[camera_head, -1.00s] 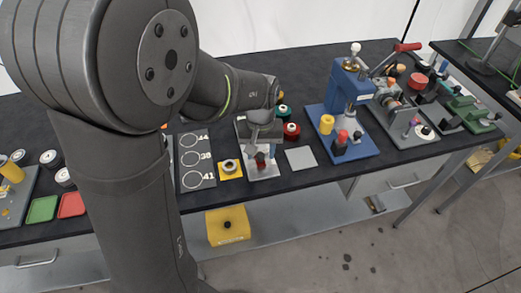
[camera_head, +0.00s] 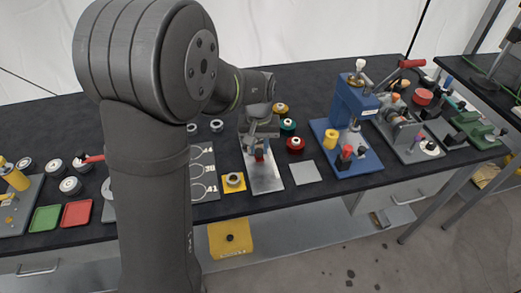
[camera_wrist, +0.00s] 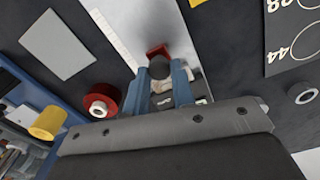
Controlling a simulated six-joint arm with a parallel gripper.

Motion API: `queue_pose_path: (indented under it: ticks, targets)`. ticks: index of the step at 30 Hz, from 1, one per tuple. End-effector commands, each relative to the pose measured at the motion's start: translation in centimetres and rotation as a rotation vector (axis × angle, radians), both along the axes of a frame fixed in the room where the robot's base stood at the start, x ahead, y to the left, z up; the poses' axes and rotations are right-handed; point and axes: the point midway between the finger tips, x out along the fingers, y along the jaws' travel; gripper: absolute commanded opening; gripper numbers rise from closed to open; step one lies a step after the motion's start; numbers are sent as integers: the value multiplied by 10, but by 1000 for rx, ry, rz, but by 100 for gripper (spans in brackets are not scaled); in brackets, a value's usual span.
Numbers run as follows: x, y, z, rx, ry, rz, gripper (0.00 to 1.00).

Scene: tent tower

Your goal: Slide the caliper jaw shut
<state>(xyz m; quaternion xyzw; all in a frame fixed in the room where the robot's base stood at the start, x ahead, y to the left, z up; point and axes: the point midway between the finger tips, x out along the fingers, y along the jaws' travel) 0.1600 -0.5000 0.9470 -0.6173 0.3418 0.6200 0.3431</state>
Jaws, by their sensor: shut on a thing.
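The caliper is a pale metal plate (camera_head: 267,181) lying on the black bench, with a scale strip along one edge in the wrist view (camera_wrist: 113,36). A red block (camera_head: 259,156) with a dark round knob (camera_wrist: 159,68) stands on it and looks like the sliding jaw. My gripper (camera_head: 260,144) is over the plate. In the wrist view its blue fingers (camera_wrist: 162,80) are shut on the dark knob, one on each side. The red block (camera_wrist: 157,50) shows just beyond the knob. The far part of the caliper is partly hidden by my gripper.
Red (camera_head: 296,145), green (camera_head: 288,126) and yellow (camera_head: 281,109) spools stand close to the right of the caliper. A bare grey plate (camera_head: 305,172) and a blue press (camera_head: 345,115) are further right.

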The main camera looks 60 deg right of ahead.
Motion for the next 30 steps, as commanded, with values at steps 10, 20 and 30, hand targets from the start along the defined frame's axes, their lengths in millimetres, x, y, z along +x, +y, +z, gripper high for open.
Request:
queue_pose_path:
  ticks: [10,20,30]
  targets:
    - [2,-1,1,-7,-4,1,45]
    - [2,-1,12,-8,-4,1,45]
    - [2,-2,88,-11,-5,1,45]
